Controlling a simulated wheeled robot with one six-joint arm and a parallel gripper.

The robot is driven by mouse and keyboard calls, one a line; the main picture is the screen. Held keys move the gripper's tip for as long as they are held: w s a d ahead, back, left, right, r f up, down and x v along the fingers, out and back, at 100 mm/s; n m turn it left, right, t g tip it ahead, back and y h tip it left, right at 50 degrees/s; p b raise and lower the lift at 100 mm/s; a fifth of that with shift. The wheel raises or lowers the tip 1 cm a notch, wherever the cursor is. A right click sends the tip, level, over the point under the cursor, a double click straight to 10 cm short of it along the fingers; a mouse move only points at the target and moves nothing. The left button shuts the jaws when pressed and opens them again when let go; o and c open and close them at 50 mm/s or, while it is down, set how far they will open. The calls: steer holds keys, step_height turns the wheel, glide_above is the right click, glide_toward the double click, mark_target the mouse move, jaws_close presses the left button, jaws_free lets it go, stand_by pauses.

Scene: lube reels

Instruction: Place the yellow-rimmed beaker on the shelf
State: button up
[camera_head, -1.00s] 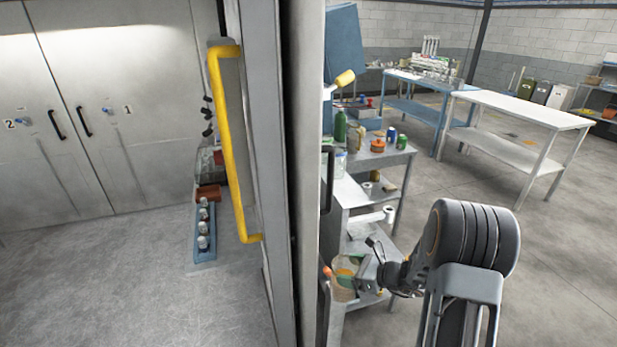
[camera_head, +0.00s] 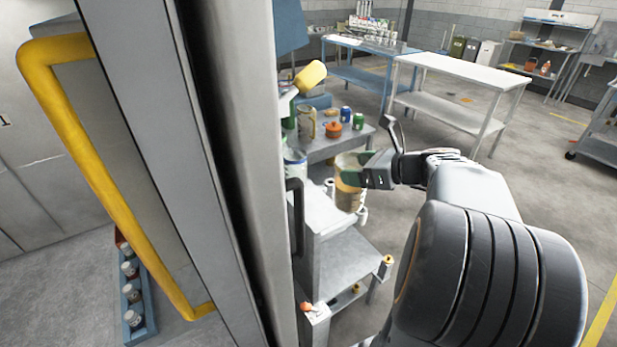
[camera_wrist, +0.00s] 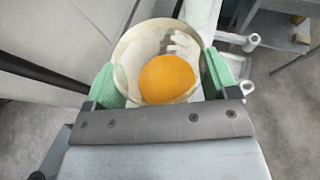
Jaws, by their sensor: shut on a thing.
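My gripper (camera_head: 352,174) is shut on a clear beaker (camera_head: 347,196) with a pale yellowish rim and a yellow-orange patch. The beaker looks upright and is held in the air in front of the grey shelf unit. In the wrist view the beaker (camera_wrist: 140,48) sits between my gripper's green fingers (camera_wrist: 165,80), with a round orange area (camera_wrist: 167,79) showing inside or through it. The grey shelf unit (camera_head: 350,262) has a bare-looking upper surface below the beaker and a lower level. Which shelf the task means, I cannot tell.
A tall grey door panel with a yellow handle (camera_head: 92,165) stands close on the left. Behind the beaker, a grey table (camera_head: 325,150) holds an orange pot (camera_head: 333,130), cans and bottles. A white table (camera_head: 450,70) stands farther back. Open floor lies to the right.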

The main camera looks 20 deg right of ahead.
mark_target(344, 164)
steer(key=w, duration=0.2)
steer(key=w+a+f, duration=0.1)
steer(key=w, duration=0.1)
steer(key=w+a+f+p, duration=0.1)
steer(key=w, duration=0.1)
steer(key=shift+w+f, duration=0.15)
steer(key=shift+f, duration=0.1)
steer(key=w+f, duration=0.5)
steer(key=f, duration=0.4)
steer(key=shift+w+a+f+p, duration=0.25)
steer(key=shift+w+a+p, duration=0.1)
steer(key=shift+a, duration=0.1)
steer(key=shift+f, duration=0.2)
steer(key=o, duration=1.4)
